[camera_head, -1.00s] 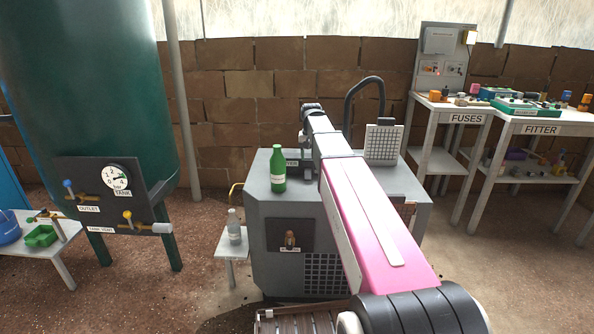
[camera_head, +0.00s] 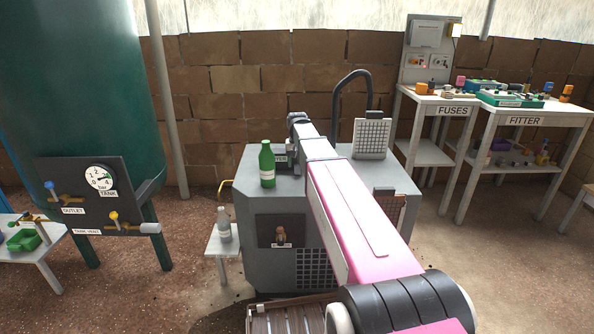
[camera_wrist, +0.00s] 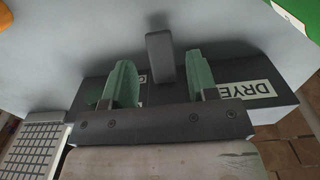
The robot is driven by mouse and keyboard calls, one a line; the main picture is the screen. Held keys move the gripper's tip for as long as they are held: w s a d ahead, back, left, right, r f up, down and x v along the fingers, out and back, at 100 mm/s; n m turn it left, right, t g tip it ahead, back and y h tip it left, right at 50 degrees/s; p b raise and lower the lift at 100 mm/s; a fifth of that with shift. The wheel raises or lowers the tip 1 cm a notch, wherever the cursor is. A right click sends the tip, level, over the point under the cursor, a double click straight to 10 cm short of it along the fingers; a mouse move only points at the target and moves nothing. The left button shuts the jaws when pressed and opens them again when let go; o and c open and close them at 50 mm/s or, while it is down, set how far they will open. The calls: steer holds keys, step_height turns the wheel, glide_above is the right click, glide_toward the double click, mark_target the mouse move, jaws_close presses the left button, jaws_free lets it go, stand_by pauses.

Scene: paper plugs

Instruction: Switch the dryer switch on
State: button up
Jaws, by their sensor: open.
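In the wrist view, a dark housing (camera_wrist: 270,110) has a white label, partly hidden, on which I read "DRYE". A grey upright switch lever (camera_wrist: 160,52) stands on its far side. My gripper (camera_wrist: 159,70) is open, its two green fingers on either side of the lever, with visible gaps to both. In the head view, the dryer housing (camera_head: 281,161) is on top of the grey machine cabinet (camera_head: 262,205), mostly hidden by my arm. I cannot tell the lever's on or off position.
A green bottle (camera_head: 267,166) stands on the cabinet just left of the housing. A white grille panel (camera_head: 371,138) and a black hose (camera_head: 340,95) are to the right. A grey bottle (camera_head: 224,225) stands on a low shelf. The gauge tank (camera_head: 90,90) is at left.

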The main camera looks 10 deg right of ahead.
mark_target(297, 171)
steer(key=shift+f, duration=0.15)
steer(key=shift+f, duration=1.85)
steer(key=c, duration=0.6)
